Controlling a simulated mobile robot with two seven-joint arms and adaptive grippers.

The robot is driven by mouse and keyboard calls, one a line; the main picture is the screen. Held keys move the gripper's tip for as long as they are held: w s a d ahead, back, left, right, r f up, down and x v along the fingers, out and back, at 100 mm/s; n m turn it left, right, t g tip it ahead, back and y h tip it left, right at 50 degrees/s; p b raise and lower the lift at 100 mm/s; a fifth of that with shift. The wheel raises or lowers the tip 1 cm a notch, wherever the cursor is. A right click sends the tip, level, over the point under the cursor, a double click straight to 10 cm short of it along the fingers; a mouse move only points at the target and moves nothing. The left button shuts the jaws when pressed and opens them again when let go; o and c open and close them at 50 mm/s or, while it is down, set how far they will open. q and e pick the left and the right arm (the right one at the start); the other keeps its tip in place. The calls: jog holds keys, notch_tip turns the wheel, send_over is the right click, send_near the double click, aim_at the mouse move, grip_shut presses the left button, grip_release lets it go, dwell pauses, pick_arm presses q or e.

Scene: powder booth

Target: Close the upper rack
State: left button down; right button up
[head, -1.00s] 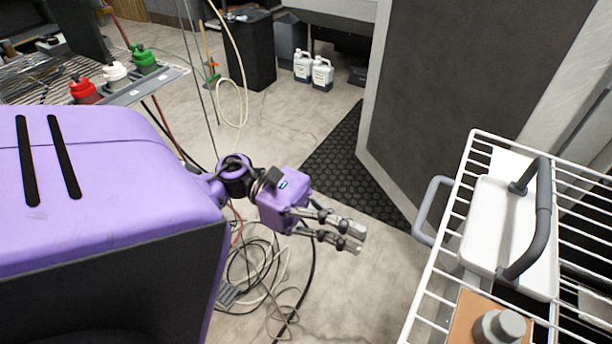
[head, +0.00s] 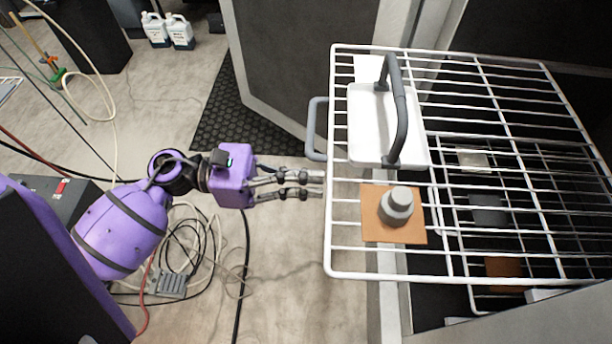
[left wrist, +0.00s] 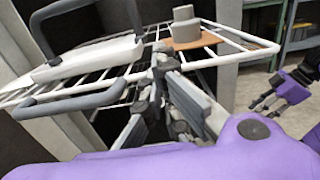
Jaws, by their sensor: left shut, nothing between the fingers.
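The upper rack (head: 329,235) is a white wire shelf, slid out of the dark booth opening toward me. It also shows in the left wrist view (left wrist: 240,55). A grey loop handle (head: 314,130) sits on its front edge. My left gripper (head: 322,183) is shut and empty, with its fingertips at the front rail, right below the loop handle in the head view. In the left wrist view its fingers (left wrist: 160,68) overlap the rail; I cannot tell if they touch it. My right gripper (left wrist: 262,98) shows small at the right of that view, its jaw state unclear.
On the rack lie a white plate (head: 365,143) with a grey handle (head: 402,120) and a brown square (head: 375,228) with a grey knob (head: 396,206). A lower rack shows through the wires. Loose cables (head: 180,250) lie on the floor. A grey panel (head: 290,65) stands behind.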

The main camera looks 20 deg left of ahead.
aim_at(512, 192)
pick_arm(q)
jog(key=p+x, duration=0.1)
jog(key=x, duration=3.3)
jog(key=shift+f+p, duration=0.1)
jog(key=shift+p, duration=0.25)
jog(key=shift+x, duration=0.85)
pick_arm(e)
jog(key=shift+w+a+r, duration=0.2)
jog(key=shift+w+r, duration=0.55)
jog(key=shift+r, duration=0.3)
jog(key=shift+f, duration=0.1)
